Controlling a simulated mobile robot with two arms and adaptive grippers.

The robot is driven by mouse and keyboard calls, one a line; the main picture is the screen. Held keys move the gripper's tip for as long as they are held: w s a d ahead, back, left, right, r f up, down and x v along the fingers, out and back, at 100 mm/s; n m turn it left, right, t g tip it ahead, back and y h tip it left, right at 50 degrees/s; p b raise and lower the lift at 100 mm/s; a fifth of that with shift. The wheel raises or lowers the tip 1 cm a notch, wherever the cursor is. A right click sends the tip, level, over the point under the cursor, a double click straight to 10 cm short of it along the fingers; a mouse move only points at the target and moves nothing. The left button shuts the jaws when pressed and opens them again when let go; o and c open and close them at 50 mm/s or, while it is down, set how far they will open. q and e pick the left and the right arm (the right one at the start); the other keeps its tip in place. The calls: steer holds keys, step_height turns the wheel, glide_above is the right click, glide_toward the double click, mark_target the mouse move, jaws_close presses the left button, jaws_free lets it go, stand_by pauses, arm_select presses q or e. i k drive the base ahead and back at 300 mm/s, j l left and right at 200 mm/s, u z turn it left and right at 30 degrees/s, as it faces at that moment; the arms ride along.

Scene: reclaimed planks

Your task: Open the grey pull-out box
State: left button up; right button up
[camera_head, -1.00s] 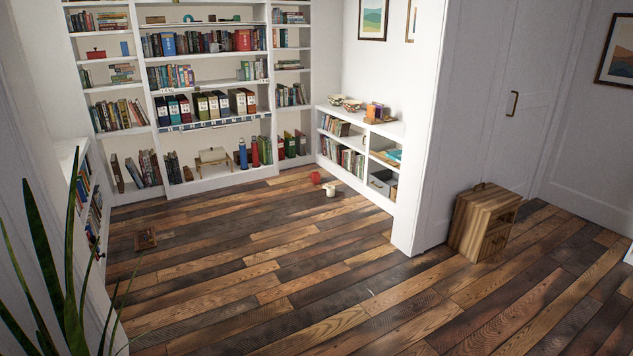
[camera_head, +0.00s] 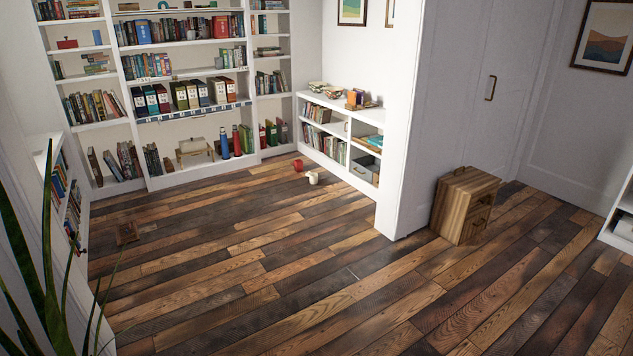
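A grey box (camera_head: 364,168) sits in the lower right compartment of the low white shelf unit (camera_head: 349,142) along the right wall of the alcove. It is small and far off in the head view, and I cannot tell whether it is pulled out at all. The edge of the white wall stands close to its right. Neither of my grippers is in view.
A wooden cabinet (camera_head: 465,205) stands on the floor against the grey wall. A red object (camera_head: 297,165), a cream object (camera_head: 312,178) and a brown object (camera_head: 126,232) lie on the floor. A plant (camera_head: 42,270) fills the lower left. The middle floor is clear.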

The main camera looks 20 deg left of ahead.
mark_target(371, 169)
steer(key=i+u, duration=0.2)
steer(key=i, duration=0.6)
steer(key=i+l+u, duration=0.2)
steer(key=i, duration=0.6)
steer(key=i+j+u, duration=0.15)
steer(key=i+u, duration=0.25)
steer(key=i, duration=0.65)
steer(key=i+l+u, duration=0.15)
steer(key=i+u, duration=0.25)
steer(key=i, duration=0.65)
steer(key=i+z, duration=0.35)
steer(key=i, duration=0.15)
steer(key=i+z, duration=0.35)
steer(key=i, duration=0.2)
steer(key=i+j+z, duration=0.2)
steer(key=i+z, duration=0.2)
steer(key=i+j+z, duration=0.35)
steer(key=i, duration=0.2)
